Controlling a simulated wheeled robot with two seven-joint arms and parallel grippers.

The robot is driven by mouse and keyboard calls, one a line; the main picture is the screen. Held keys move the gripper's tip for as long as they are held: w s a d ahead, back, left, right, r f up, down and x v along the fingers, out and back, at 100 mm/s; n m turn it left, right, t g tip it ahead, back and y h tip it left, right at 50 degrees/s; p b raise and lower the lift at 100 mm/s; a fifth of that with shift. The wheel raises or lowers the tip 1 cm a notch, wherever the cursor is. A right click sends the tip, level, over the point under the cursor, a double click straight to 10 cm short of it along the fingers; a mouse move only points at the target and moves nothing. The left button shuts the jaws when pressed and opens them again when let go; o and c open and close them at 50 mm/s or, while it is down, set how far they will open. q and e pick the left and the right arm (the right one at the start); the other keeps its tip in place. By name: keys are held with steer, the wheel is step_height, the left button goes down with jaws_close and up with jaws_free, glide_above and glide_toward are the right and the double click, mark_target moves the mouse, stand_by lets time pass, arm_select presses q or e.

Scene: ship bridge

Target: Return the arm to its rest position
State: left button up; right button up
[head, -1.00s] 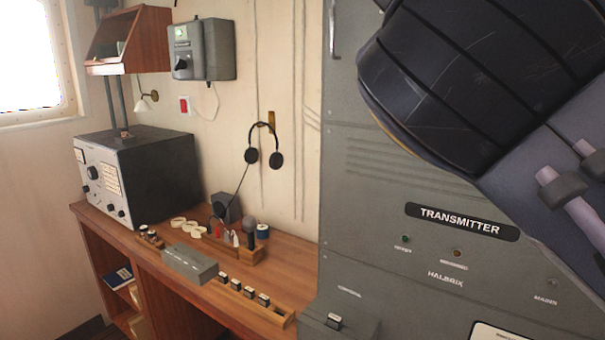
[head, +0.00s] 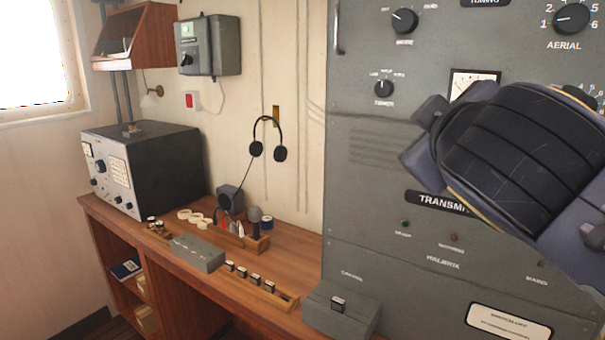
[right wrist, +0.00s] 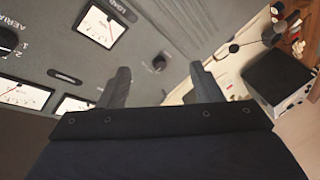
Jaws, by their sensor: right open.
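My right arm (head: 520,160) comes in from the right in the head view, in front of the grey transmitter cabinet (head: 380,170). In the right wrist view, my right gripper (right wrist: 162,82) is open, its two dark fingers apart with nothing between them. The cabinet's dials and knobs show beyond the fingers there. In the head view the right gripper's fingertips are not clearly visible. My left gripper is not in view.
A wooden desk (head: 290,248) runs along the wall, with a black-sided radio (head: 160,165), a grey box (head: 197,252) and a wooden rack (head: 262,291) on it. A headset (head: 267,140) hangs on the wall. A grey crystal box (head: 345,312) stands at the cabinet's foot.

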steer(key=s+d+f+m+g+y, duration=0.1)
steer(key=s+d+f+g, duration=0.15)
steer(key=f, duration=0.65)
steer(key=s+d+f+m+g+y, duration=0.1)
steer(key=s+d+f+g, duration=0.15)
steer(key=f, duration=0.65)
steer(key=s+d+f+m+g+y, duration=0.1)
steer(key=d+f+g, duration=0.15)
steer(key=f, duration=0.55)
steer(key=s+a+f+m+g+y, duration=0.3)
steer(key=s+f+m, duration=0.3)
steer(key=s+f, duration=0.6)
step_height(320, 180, down, 4)
steer(key=shift+s+a+f+y+b, duration=0.2)
steer(key=shift+a+y+b, duration=0.1)
steer(key=shift+y, duration=0.3)
